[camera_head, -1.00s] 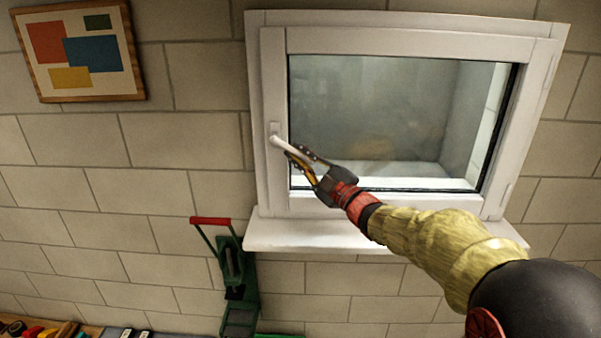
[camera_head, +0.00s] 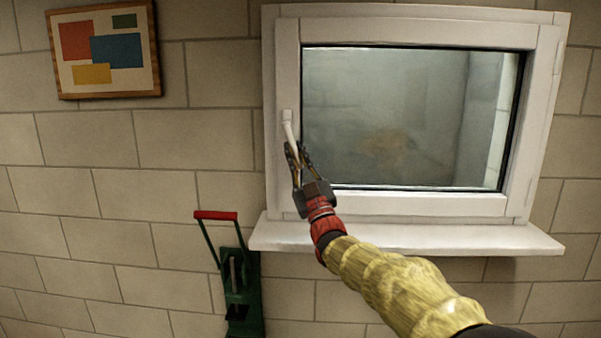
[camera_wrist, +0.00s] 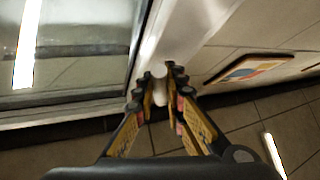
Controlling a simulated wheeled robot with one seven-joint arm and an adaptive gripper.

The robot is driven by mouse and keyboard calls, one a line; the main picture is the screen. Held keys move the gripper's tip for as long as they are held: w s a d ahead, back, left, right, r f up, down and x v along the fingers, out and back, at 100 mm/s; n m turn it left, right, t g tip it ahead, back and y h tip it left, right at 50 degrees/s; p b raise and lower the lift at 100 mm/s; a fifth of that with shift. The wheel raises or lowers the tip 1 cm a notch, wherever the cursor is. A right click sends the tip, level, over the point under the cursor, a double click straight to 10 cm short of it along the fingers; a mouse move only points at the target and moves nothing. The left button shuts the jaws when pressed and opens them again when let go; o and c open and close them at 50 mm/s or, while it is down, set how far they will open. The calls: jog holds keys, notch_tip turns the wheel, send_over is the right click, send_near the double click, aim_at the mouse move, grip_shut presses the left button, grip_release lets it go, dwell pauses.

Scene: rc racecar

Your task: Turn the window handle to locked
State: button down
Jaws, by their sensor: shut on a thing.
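The white window handle (camera_head: 288,127) is on the left side of the window frame (camera_head: 287,75) in the head view. It hangs nearly straight down, its lower end leaning slightly right. My gripper (camera_head: 297,153) comes from below and is shut on the handle's lower end. In the wrist view my gripper's two fingers (camera_wrist: 160,92) close around the white handle (camera_wrist: 159,70) from both sides. The fingers hide part of the handle. The window looks shut in its frame.
A white sill (camera_head: 400,238) juts out below the window. A green tool with a red handle (camera_head: 216,215) stands lower left of it. A framed picture (camera_head: 105,48) hangs on the block wall at the left. The wall left of the handle is clear.

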jog(key=a+m+t+h+b, duration=0.1)
jog(key=m+h+b, duration=0.1)
jog(key=m, duration=0.1)
jog(key=m+t+h+b, duration=0.1)
jog(key=m+h+b, duration=0.1)
jog(key=a+m+t+h+b, duration=0.1)
jog(key=m+h+b, duration=0.1)
jog(key=m+h, duration=0.1)
jog(key=shift+a+f+m+t, duration=0.3)
jog(key=shift+f, duration=0.05)
jog(key=shift+r, duration=0.1)
jog(key=c, duration=1.8)
grip_release()
jog(key=shift+w, duration=0.1)
jog(key=v, duration=1.2)
